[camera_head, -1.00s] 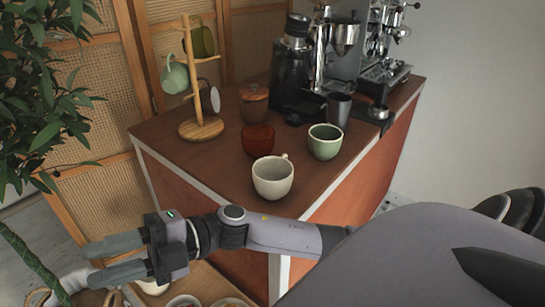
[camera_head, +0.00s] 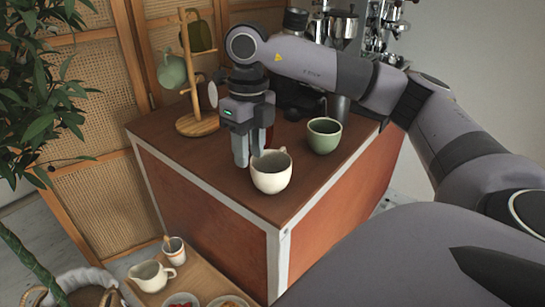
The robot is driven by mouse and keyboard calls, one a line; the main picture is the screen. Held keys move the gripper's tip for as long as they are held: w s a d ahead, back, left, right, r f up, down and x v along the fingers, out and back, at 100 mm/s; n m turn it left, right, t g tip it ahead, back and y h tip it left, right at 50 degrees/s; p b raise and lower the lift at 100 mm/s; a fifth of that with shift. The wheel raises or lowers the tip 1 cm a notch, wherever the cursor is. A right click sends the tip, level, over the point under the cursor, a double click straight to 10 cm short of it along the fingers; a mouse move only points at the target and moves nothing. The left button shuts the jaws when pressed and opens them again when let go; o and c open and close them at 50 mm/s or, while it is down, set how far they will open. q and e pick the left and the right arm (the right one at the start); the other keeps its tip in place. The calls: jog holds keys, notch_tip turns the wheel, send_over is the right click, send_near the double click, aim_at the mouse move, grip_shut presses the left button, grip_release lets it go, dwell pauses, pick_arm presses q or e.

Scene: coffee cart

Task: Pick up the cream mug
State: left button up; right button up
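The cream mug (camera_head: 271,180) stands upright near the front corner of the brown cart top, its handle at the back right. My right gripper (camera_head: 249,162) comes in from above and points down just left of the mug. Its two fingers show apart, one partly behind the other, with nothing seen between them. The fingertips are close to the mug's left rim; I cannot tell whether they touch it. My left gripper is out of view.
A green mug (camera_head: 323,138) stands right of the cream mug. A red cup is mostly hidden behind my gripper. A wooden mug stand (camera_head: 197,125) is at the back left, coffee machines behind. A low tray below holds a pitcher (camera_head: 151,276).

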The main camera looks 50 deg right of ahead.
aim_at(258, 172)
jog(key=shift+d+r+h, duration=0.25)
jog(key=shift+d+h, duration=0.05)
jog(key=shift+d, duration=0.35)
jog(key=f, duration=0.4)
jog(key=f+p, duration=0.1)
jog(key=f, duration=0.2)
jog(key=shift+s, duration=0.4)
jog(key=shift+r, duration=0.1)
grip_shut()
